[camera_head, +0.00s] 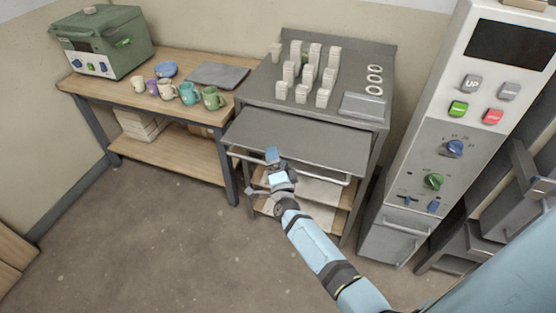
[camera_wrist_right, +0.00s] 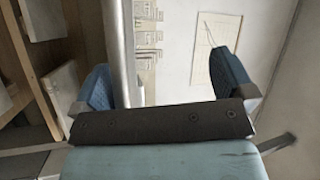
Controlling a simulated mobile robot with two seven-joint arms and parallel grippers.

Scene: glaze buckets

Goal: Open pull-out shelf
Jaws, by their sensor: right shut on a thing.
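The pull-out shelf (camera_head: 300,138) is a grey metal panel under the top of the grey metal table (camera_head: 262,92). It stands out from the table's front. Its long bar handle (camera_head: 325,177) runs along the front edge. My right gripper (camera_head: 274,160) is at the left part of this handle, shut on it. In the right wrist view the handle (camera_wrist_right: 121,45) passes between the two blue fingers of the gripper (camera_wrist_right: 162,82), closer to the left finger. The exact contact is partly hidden. My left gripper is not in view.
Several pale test pieces (camera_head: 308,72) stand on the metal table. A wooden bench (camera_head: 112,91) to the left holds mugs (camera_head: 189,93) and a green machine (camera_head: 103,42). A grey control cabinet (camera_head: 418,160) stands close on the right. The floor (camera_head: 165,225) in front is clear.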

